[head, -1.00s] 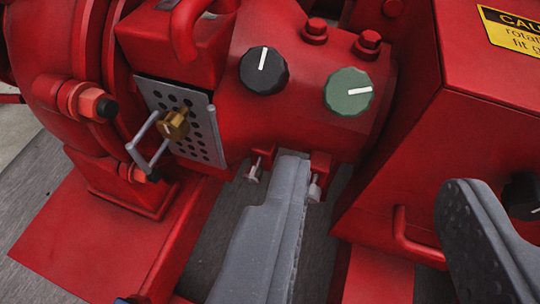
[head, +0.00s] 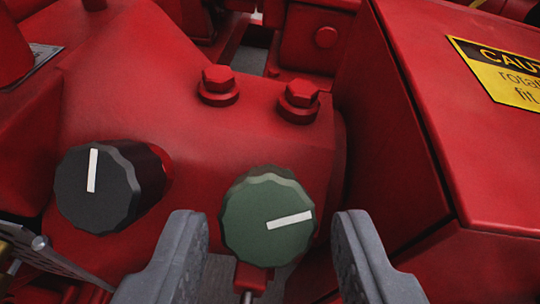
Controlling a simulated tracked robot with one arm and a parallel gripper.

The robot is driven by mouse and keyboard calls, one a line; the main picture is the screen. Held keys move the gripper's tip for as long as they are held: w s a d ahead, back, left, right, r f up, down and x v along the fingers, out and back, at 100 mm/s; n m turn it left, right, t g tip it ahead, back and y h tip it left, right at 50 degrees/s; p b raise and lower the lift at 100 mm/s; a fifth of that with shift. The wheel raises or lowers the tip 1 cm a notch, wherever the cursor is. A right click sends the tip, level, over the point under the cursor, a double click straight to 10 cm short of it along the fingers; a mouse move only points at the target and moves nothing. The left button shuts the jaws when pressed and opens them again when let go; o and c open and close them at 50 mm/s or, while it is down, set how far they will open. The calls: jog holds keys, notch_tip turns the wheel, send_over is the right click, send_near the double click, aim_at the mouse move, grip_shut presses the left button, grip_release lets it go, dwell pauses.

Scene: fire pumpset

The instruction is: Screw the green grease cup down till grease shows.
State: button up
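The green grease cup (head: 262,222) is a scalloped round cap on the red housing, a little below the middle of the head view. Its white mark points to the right and slightly up. My gripper (head: 262,228) is open, with one grey finger on each side of the green cup. Gaps show between the cup and both fingers, and I see no contact. No grease shows around the cup. A black cup (head: 95,190) of similar shape sits to the left, its white mark pointing up.
Two red bolts (head: 218,85) stand on the housing above the cups. A red guard with a yellow caution label (head: 505,72) rises close on the right. A grey perforated plate (head: 60,262) and brass fitting lie at the lower left.

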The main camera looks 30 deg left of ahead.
aim_at(270, 235)
jog(key=shift+b+x, duration=0.4)
jog(key=shift+x, duration=1.4)
